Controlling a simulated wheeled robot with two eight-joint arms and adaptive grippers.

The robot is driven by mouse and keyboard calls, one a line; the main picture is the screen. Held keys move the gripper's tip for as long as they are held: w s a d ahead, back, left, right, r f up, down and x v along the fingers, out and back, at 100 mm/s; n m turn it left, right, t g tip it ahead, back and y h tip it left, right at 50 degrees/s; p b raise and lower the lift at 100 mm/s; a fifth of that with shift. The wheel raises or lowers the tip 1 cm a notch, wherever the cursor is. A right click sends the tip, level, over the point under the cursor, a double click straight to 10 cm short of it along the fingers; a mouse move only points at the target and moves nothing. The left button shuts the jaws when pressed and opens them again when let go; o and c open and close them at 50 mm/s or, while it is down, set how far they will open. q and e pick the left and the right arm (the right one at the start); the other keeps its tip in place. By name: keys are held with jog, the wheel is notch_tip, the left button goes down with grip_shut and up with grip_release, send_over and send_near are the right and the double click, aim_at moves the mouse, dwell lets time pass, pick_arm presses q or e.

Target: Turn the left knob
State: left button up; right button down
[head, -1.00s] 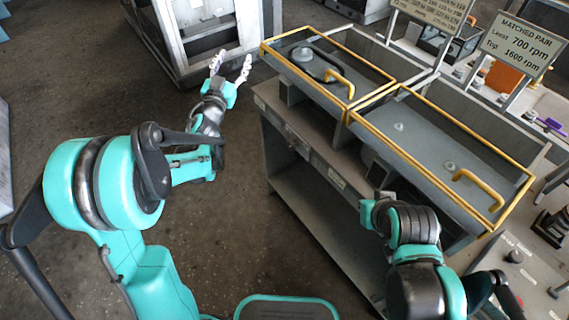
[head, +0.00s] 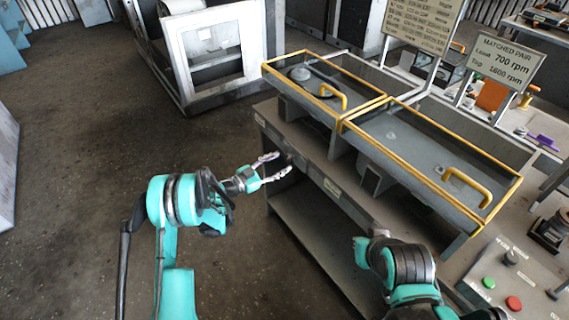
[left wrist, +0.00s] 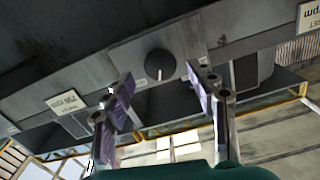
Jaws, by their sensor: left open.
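My left gripper (head: 283,164) is open and empty in front of the bench's front panel. In the left wrist view, its two purple-padded fingers (left wrist: 160,92) are spread. A round dark knob (left wrist: 159,64) on a grey plate lies beyond the fingers, between them in the picture and apart from both as far as I can tell. In the head view the knob is hard to make out near the fingertips. My right arm is at the lower right of the head view, and its fingers cannot be made out clearly.
The grey bench (head: 330,215) carries two yellow-rimmed trays with yellow handles (head: 467,187). A small label (left wrist: 64,101) is beside the knob plate. A MATCHED PAIR sign (head: 503,62) stands behind. A control box with green and red buttons (head: 514,303) is at lower right. Floor at left is clear.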

aim_at(291, 158)
pick_arm(q)
jog(key=shift+b+x, duration=0.3)
jog(key=shift+x, duration=1.15)
jog(key=c, duration=1.2)
jog(key=shift+o, duration=0.2)
